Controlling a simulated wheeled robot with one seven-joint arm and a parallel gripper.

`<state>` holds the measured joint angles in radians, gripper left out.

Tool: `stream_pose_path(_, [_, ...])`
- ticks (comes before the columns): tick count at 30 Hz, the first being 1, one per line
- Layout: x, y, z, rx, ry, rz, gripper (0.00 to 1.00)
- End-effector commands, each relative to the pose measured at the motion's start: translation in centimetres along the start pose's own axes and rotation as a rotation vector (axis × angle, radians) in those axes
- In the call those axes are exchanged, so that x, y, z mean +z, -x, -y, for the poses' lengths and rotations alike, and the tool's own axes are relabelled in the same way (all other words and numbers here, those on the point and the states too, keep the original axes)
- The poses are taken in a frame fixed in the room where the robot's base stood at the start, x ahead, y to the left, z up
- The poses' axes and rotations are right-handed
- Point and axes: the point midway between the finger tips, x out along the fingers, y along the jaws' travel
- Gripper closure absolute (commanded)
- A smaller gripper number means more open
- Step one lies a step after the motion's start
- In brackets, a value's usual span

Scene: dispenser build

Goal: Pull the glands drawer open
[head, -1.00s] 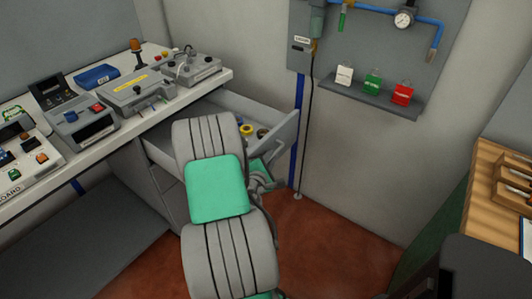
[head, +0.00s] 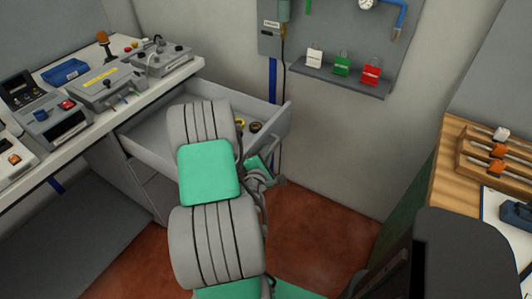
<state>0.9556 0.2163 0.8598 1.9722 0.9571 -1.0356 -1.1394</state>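The grey drawer (head: 277,123) under the bench stands open, pulled out toward the lower right. I cannot read a label on it, so I cannot confirm it is the glands drawer. A yellow ring (head: 240,124) and a dark round part (head: 256,127) lie inside. My grey and green arm covers the drawer's middle and much of its front. My gripper (head: 266,180) shows only partly, at the drawer's front beside my arm. Its fingertips and any contact with a handle are hidden.
A wooden worktop (head: 455,150) stands at the right. Red-brown floor (head: 325,225) is clear between.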

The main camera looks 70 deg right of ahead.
Motion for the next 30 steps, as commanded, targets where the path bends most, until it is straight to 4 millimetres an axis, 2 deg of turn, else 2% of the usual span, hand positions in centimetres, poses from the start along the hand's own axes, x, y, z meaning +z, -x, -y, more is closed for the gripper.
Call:
stream_pose_path(3, [-0.1, 0.0, 0.1, -0.002, 0.000, -0.001, 0.80])
stream_pose_path(13, [-0.1, 0.5, 0.1, -0.001, -0.001, -0.002, 0.80])
stream_pose_path(24, [-0.3, 6.6, 0.1, 0.001, 0.001, -0.006, 0.80])
stream_pose_path(30, [0.0, 7.9, 0.1, -0.001, 0.001, -0.001, 0.80])
